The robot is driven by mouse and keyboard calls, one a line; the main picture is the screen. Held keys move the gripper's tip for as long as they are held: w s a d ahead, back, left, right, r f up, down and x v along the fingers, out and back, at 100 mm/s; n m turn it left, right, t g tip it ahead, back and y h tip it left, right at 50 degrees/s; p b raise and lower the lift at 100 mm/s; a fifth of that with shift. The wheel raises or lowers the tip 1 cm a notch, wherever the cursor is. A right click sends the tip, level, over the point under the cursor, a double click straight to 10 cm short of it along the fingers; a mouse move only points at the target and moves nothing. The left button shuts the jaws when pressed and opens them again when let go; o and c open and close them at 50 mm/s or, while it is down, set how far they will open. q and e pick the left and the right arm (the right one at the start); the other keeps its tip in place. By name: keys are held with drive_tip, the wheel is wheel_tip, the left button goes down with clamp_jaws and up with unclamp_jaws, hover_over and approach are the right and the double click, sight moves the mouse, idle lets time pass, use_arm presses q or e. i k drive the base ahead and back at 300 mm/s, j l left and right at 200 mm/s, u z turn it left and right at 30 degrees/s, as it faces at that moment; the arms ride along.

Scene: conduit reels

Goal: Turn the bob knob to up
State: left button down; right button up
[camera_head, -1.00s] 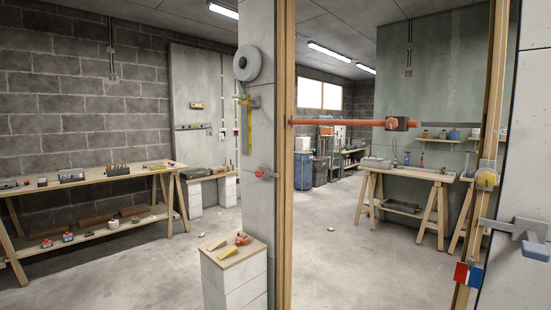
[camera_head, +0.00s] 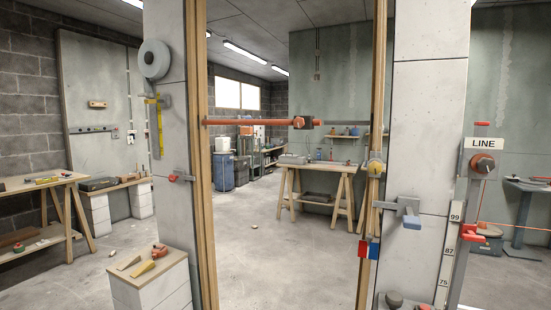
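No label marks a bob knob, so I cannot tell for sure which knob it is. A round red-brown knob (camera_head: 483,165) sits on a grey post under a white "LINE" sign (camera_head: 484,143) at the right. A yellow knob (camera_head: 375,168) sits on the right wooden door post, above a red and blue plate (camera_head: 369,249). A dark knob with an orange part (camera_head: 303,122) sits on the red bar across the opening. A small red knob (camera_head: 174,178) is on the left pillar. Neither of my grippers shows.
A white block stand (camera_head: 150,285) with yellow wedges is at the front left. A grey bracket (camera_head: 405,210) juts from the right pillar. The concrete floor through the opening is mostly clear.

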sight(374, 166)
drive_tip(key=i+j+z, duration=0.1)
drive_tip(key=z, duration=0.65)
drive_tip(key=i+j+z, duration=0.15)
drive_tip(key=j, duration=0.3)
drive_tip(key=i+j+z, duration=0.15)
drive_tip(key=j, duration=0.35)
drive_tip(key=i+j+z, duration=0.15)
drive_tip(key=j, duration=0.3)
drive_tip(key=i+j+z, duration=0.15)
drive_tip(key=j, duration=0.4)
drive_tip(key=i+j+z, duration=0.15)
drive_tip(key=j, duration=0.35)
